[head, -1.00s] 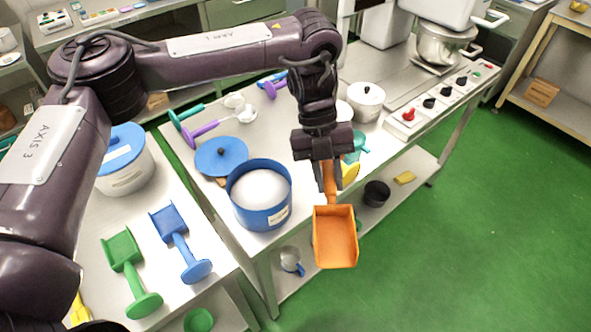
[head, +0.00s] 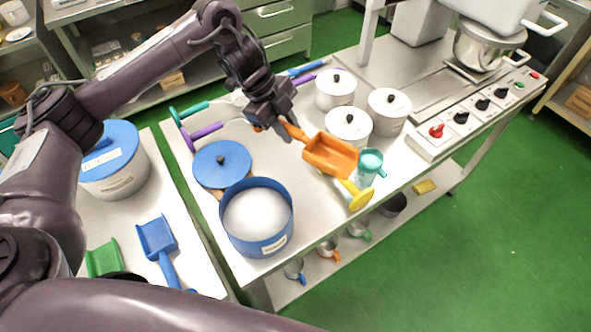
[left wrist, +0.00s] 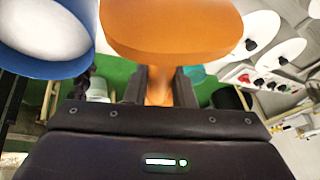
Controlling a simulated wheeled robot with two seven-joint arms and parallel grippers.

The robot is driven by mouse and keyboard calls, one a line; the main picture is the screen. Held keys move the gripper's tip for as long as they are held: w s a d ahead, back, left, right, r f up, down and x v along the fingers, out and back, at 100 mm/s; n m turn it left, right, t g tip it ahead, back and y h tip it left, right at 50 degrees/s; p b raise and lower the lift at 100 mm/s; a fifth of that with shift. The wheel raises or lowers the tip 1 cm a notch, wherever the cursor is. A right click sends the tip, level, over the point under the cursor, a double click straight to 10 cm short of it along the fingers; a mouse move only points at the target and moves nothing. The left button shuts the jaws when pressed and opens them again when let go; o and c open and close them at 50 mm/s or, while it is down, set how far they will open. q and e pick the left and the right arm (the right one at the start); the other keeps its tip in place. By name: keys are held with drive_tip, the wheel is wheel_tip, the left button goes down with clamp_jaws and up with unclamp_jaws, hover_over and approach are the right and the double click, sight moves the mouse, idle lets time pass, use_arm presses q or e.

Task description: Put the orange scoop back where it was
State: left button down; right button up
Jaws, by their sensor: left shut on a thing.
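The orange scoop (head: 331,155) is held above the middle of the steel table, its pan pointing right. My left gripper (head: 284,124) is shut on its handle. In the left wrist view, a broad round orange part of the scoop (left wrist: 170,28) fills the top, with the handle between the fingers (left wrist: 158,88). In the head view, the scoop's pan overlaps the lidded pots and a teal cup behind it. The blue scoop (head: 158,240) and the green scoop (head: 104,258) lie on the left table, partly covered by my arm. My right gripper is not in view.
A blue tub of white powder (head: 258,243) stands at the table's front, its blue lid (head: 221,164) behind it. Lidded pots (head: 388,110), a teal cup (head: 370,162) and a yellow scoop (head: 358,196) crowd the right. A control panel (head: 470,112) lines the far right edge.

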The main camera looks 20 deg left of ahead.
use_arm(q)
wheel_tip(320, 180, down, 12)
drive_tip(key=shift+f+b, duration=0.1)
drive_tip(key=shift+b, duration=0.55)
wheel_tip(320, 180, down, 4)
drive_tip(key=shift+r, duration=0.1)
drive_tip(key=shift+f, duration=0.2)
drive_tip(key=shift+s, duration=0.1)
drive_tip(key=c, duration=1.2)
unclamp_jaws()
drive_tip(key=shift+c, duration=0.2)
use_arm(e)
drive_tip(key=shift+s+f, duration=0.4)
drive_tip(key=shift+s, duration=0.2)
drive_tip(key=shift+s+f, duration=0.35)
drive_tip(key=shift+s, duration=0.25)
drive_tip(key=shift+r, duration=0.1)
